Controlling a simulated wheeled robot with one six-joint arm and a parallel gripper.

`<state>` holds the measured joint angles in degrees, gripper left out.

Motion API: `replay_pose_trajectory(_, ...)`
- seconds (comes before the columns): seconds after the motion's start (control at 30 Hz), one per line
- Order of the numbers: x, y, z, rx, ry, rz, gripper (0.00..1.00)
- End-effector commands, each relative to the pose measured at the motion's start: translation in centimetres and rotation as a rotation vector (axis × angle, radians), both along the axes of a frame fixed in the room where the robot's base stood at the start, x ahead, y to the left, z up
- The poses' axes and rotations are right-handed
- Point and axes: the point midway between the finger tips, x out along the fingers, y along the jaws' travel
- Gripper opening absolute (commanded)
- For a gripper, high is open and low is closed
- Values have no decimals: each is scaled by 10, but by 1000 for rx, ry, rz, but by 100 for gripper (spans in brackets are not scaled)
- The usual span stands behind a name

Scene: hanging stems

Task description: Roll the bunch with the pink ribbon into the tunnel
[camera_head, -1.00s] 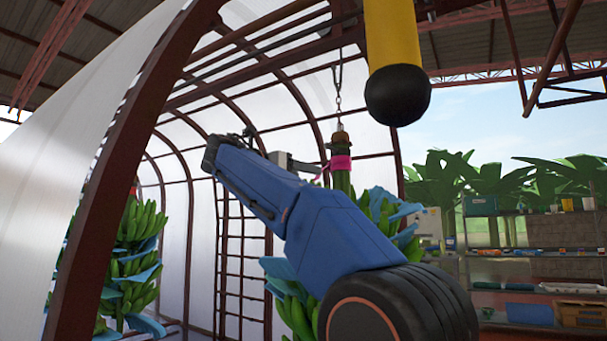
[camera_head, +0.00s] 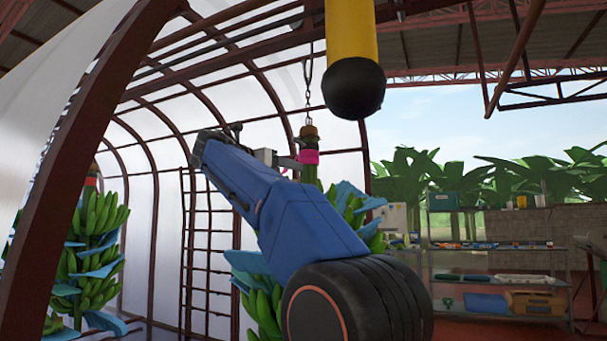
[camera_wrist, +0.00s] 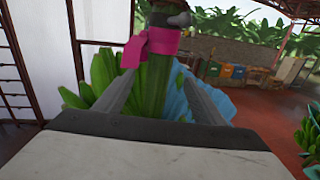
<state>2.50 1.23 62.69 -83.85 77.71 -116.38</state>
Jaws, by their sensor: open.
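The bunch with the pink ribbon hangs from a chain; its green fruit (camera_head: 264,312) and blue sheets show partly behind my arm. The pink ribbon (camera_head: 308,157) is around its upper stem. In the wrist view the ribbon (camera_wrist: 160,41) is above my fingers and the green stem (camera_wrist: 151,92) stands between them. My gripper (camera_wrist: 156,77) is open, a finger on each side of the stem; contact cannot be told. In the head view my gripper (camera_head: 287,162) is beside the stem, just below ribbon height. The tunnel (camera_head: 140,190) has dark red arches and pale translucent walls.
Another bunch (camera_head: 92,240) with a red ribbon hangs at the left, inside the arches. A yellow post with a black end (camera_head: 352,90) hangs at top centre. A ladder-like frame (camera_head: 208,255) stands behind. Shelves (camera_head: 490,250) stand at right.

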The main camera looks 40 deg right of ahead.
Motion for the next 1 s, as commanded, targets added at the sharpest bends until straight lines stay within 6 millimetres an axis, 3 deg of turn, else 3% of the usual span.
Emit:
replay_pose_trajectory(0.6,17,-88,0,0,0,-1,63)
replay_pose_trajectory(1.0,21,-102,0,0,1,1,63)
